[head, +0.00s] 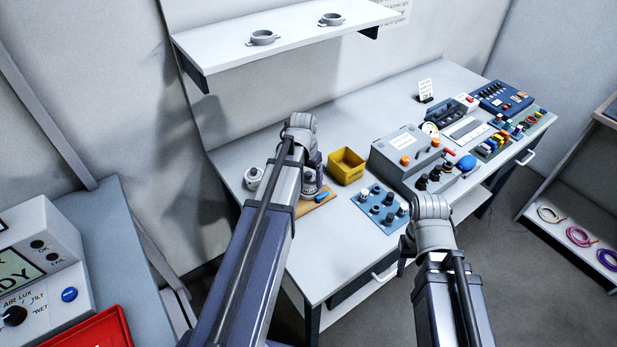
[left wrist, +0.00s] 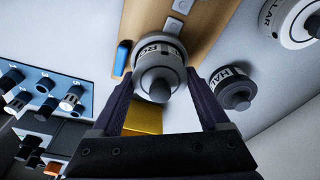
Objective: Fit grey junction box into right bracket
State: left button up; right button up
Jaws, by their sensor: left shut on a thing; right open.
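My left gripper (head: 312,184) is low over the left part of the bench. In the left wrist view its fingers (left wrist: 160,88) are shut around a light grey round unit (left wrist: 160,58) with dark lettering, over a wooden board (left wrist: 190,10). I cannot tell if the unit touches the board. No label reads as junction box. Two grey ring brackets stand on the white shelf, the left one (head: 262,38) and the right one (head: 331,19); both look empty. My right gripper (head: 405,252) is open near the bench's front edge, mostly hidden by its wrist.
A dark grey round unit (left wrist: 236,90) and a white one (head: 253,178) stand near the board. A yellow bin (head: 346,167), a blue plate with several knobs (head: 379,205) and a grey control box (head: 404,150) are to the right. The shelf (head: 215,53) overhangs the bench's back.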

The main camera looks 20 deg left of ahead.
pick_arm(q)
jog(key=shift+f, duration=0.2)
jog(key=o, duration=1)
jog(key=shift+r, duration=0.1)
jog(key=shift+r+p, duration=3.4)
jog(key=shift+r, duration=0.1)
